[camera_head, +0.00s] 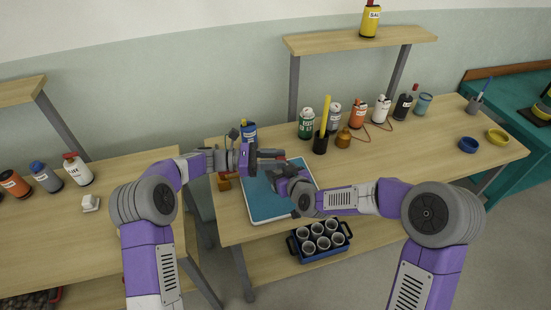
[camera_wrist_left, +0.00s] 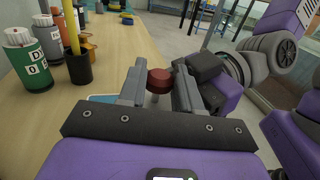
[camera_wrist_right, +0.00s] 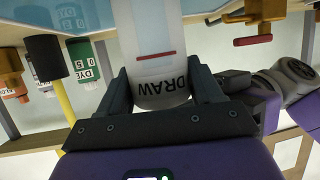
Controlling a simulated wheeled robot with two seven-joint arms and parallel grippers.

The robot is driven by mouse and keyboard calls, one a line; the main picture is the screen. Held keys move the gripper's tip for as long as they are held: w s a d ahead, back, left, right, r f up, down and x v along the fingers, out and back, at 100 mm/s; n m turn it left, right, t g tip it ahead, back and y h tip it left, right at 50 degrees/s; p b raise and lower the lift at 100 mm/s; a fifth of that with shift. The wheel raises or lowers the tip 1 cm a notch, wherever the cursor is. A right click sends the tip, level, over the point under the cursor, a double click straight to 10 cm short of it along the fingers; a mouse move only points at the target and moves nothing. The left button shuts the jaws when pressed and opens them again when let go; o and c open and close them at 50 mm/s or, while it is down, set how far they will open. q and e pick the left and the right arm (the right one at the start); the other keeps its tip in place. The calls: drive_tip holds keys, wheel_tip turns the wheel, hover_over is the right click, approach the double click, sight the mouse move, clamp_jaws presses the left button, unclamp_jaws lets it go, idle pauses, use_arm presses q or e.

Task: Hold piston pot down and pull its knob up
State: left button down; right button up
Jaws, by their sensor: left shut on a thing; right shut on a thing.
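The piston pot (camera_wrist_right: 158,45) is a pale, translucent cylinder marked DRAW with a red line, large in the right wrist view. My right gripper (camera_head: 277,180) is shut on its body, one finger on each side. The pot's dark red knob (camera_wrist_left: 159,80) sits on a thin pale rod in the left wrist view. My left gripper (camera_head: 272,156) is shut on this knob, above the right gripper. In the head view the grippers mostly hide the pot, over the blue mat. How far the rod is drawn out cannot be told.
The blue mat (camera_head: 268,207) lies at the table's front left. Bottles, including a green dye bottle (camera_head: 306,124), and a black cup (camera_head: 321,143) with a yellow stick stand behind to the right. A crate of cups (camera_head: 347,228) is below the table edge. The table's front right is clear.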

use_arm(q)
drive_tip(key=shift+r, duration=0.1)
wheel_tip(320, 180, up, 3)
drive_tip(key=shift+r, duration=0.2)
drive_tip(key=c, duration=1)
unclamp_jaws()
drive_tip(key=shift+a, duration=0.1)
drive_tip(key=a, duration=1.1)
drive_tip(key=shift+s+a, duration=0.35)
drive_tip(key=shift+a, duration=0.05)
